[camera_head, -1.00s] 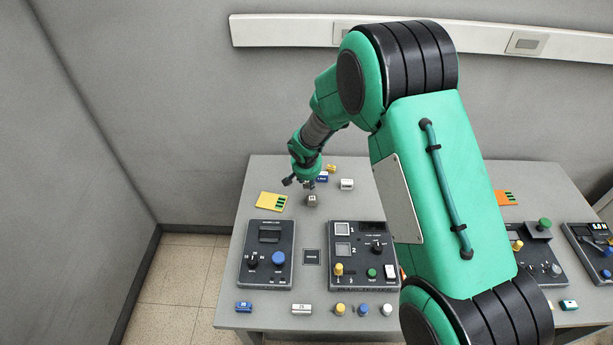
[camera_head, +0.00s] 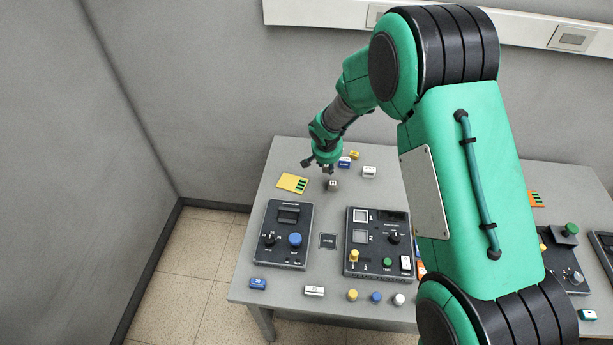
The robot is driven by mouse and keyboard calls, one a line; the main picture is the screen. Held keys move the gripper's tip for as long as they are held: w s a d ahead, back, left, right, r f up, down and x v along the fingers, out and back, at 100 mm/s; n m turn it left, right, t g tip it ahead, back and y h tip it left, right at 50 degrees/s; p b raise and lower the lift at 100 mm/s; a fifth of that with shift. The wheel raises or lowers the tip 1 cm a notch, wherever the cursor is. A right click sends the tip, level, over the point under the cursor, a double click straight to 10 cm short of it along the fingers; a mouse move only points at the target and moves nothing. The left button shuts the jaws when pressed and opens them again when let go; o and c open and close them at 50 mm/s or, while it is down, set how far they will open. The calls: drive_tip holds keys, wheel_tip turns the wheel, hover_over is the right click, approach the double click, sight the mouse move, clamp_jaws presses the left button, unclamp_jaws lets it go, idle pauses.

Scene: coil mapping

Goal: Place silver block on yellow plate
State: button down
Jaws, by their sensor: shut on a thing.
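The silver block (camera_head: 332,185) is a small grey cube at the tip of my gripper (camera_head: 327,171), near the back of the table. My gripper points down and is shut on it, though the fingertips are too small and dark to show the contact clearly. I cannot tell whether the block touches the table. The yellow plate (camera_head: 286,181) lies flat to the left of the block, with dark green markings on its right part. The plate is apart from the block, and nothing stands on it.
A white block (camera_head: 369,172), a blue block (camera_head: 344,162) and a yellow block (camera_head: 354,155) sit behind and right of my gripper. Two dark control panels (camera_head: 284,252) (camera_head: 379,262) stand in front. Small parts line the front edge. The table between plate and block looks clear.

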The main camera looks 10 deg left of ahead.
drive_tip(key=s+a+r+m+b, duration=0.1)
drive_tip(key=a+r+m+b, duration=0.1)
drive_tip(key=a, duration=0.5)
drive_tip(key=s+a+r+m+h+b, duration=0.1)
drive_tip(key=s+a+r+m, duration=0.1)
drive_tip(key=a+r, duration=0.2)
drive_tip(key=a, duration=0.2)
drive_tip(key=shift+a+h+b, duration=0.3)
drive_tip(key=shift+a+b, duration=0.1)
drive_tip(key=shift+f, duration=0.1)
drive_tip(key=b, duration=0.1)
hover_over(291, 184)
drive_tip(key=shift+f, duration=2.45)
drive_tip(key=shift+f+b, duration=0.6)
drive_tip(key=shift+f, duration=1.9)
drive_tip(key=shift+f, duration=0.2)
